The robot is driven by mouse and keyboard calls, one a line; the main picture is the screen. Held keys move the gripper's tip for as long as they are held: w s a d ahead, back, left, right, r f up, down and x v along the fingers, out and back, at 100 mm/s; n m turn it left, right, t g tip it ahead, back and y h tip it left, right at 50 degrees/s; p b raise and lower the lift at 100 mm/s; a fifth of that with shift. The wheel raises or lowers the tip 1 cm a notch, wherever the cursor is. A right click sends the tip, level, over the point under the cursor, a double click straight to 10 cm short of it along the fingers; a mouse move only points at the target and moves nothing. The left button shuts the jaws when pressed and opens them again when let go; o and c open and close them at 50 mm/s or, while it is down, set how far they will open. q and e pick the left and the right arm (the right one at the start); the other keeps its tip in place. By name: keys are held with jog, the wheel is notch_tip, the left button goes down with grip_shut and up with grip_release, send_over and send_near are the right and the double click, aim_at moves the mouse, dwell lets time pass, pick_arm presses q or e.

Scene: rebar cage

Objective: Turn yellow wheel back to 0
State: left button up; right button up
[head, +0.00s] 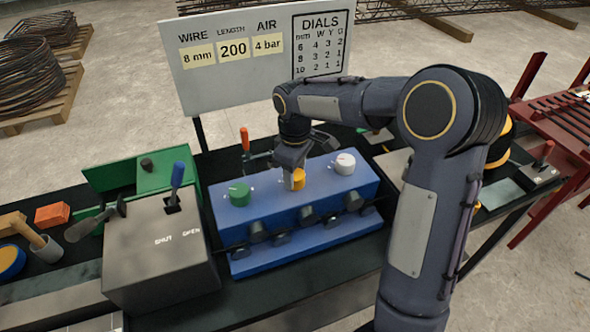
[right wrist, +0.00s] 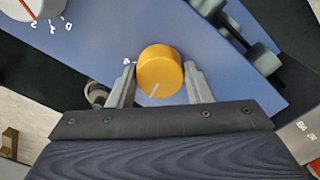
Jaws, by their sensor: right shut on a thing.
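The yellow wheel (head: 298,180) is the middle dial on top of the blue box (head: 240,216). My right gripper (head: 291,172) comes down on it from above and covers part of it. In the right wrist view the yellow wheel (right wrist: 160,72) sits between the two grey fingers of my right gripper (right wrist: 159,82), which is shut on it. A pale pointer line on the wheel points toward the gripper's body; a small white mark shows left of the wheel. The numbers around it are mostly hidden. My left gripper is not in view.
A green wheel (head: 239,193) and a white wheel (head: 345,164) flank the yellow one. A sign board (head: 255,85) stands behind. A grey box with a blue lever (head: 177,177) stands at left. Black rollers (head: 308,216) line the blue box's front.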

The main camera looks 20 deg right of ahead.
aim_at(295, 174)
jog(key=n, duration=0.4)
jog(key=shift+r+n+p, duration=0.1)
jog(key=shift+n+p, duration=0.2)
jog(key=shift+p, duration=0.05)
jog(key=shift+n+p, duration=0.45)
jog(key=shift+n, duration=2.15)
jog(key=o, duration=1)
notch_tip(295, 174, up, 8)
jog(key=shift+f+b, duration=0.1)
jog(key=shift+b, duration=0.3)
